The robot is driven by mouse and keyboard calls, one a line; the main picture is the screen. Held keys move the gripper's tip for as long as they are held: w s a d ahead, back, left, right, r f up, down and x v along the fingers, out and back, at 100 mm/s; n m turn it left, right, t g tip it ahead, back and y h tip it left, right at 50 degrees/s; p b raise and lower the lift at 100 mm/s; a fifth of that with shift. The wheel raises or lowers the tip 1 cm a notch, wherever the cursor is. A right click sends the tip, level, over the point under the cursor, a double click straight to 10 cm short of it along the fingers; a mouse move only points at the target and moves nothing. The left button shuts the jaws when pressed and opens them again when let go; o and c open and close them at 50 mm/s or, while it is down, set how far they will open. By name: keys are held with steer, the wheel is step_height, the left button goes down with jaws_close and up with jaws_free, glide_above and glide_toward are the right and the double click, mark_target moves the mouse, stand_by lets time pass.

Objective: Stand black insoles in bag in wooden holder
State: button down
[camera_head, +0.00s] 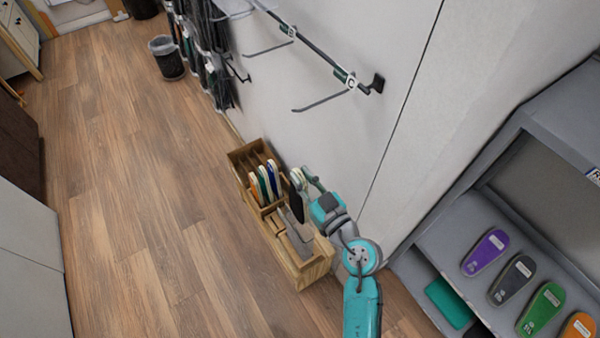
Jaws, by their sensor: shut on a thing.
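The wooden holder (313,268) stands on the floor against the wall, with several slots and compartments. My gripper (301,181) is over its right side near the wall, shut on the black insoles (296,204). They look upright, their lower end down at the holder's middle part; I cannot tell whether they touch its floor. The bag around them is too small to make out. Several pale-edged insoles (264,184) in blue, green and orange stand in the holder's far part. A grey, flat piece (293,228) shows in the nearer part.
A grey shelf (430,248) at the right holds purple, grey, green and orange insoles, with a teal item (449,302) below. Wall hooks (322,101) stick out above the holder. A bin (167,58) stands further back. The wooden floor at left is clear.

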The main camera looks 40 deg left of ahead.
mark_target(302, 223)
steer(key=shift+f, duration=9.05)
steer(key=shift+s+d+f, duration=0.1)
steer(key=shift+s+f, duration=0.05)
steer(key=shift+f, duration=0.7)
steer(key=shift+s+d+f, duration=0.1)
steer(key=shift+s+f, duration=0.05)
steer(key=shift+f, duration=0.65)
steer(key=shift+s+f, duration=0.1)
steer(key=shift+f, duration=1.35)
steer(key=shift+w+a+f, duration=0.1)
steer(key=shift+w+f, duration=0.1)
steer(key=shift+f, duration=0.75)
steer(key=shift+w+a+f, duration=0.1)
steer(key=shift+w+f, duration=0.05)
steer(key=shift+f, duration=0.8)
steer(key=c, duration=1)
jaws_free()
